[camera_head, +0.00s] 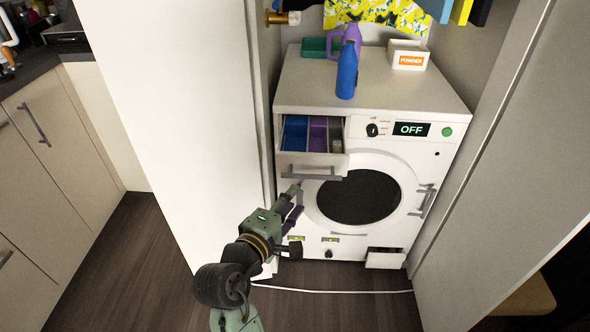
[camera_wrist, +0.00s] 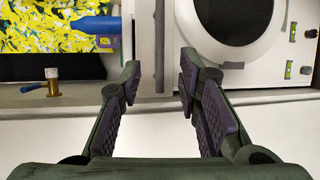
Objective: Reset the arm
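My arm reaches up from the bottom of the head view to the washing machine (camera_head: 390,170). My gripper (camera_head: 294,192) is in front of the machine's left side, just below the left end of the detergent drawer handle (camera_head: 311,175). In the wrist view my gripper (camera_wrist: 160,72) has its two fingers spread, with nothing held between them. A grey bar shows beyond the fingertips there; I cannot tell how near it is. The detergent drawer (camera_head: 320,162) is pulled out, showing blue and purple compartments.
A blue bottle (camera_head: 347,72), a purple jug (camera_head: 352,35) and a powder box (camera_head: 408,55) stand on the machine. Tall white panels (camera_head: 175,110) flank it. The round door (camera_head: 360,195) is shut. A small lower flap (camera_head: 385,259) is open. A white cord (camera_head: 330,291) crosses the floor.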

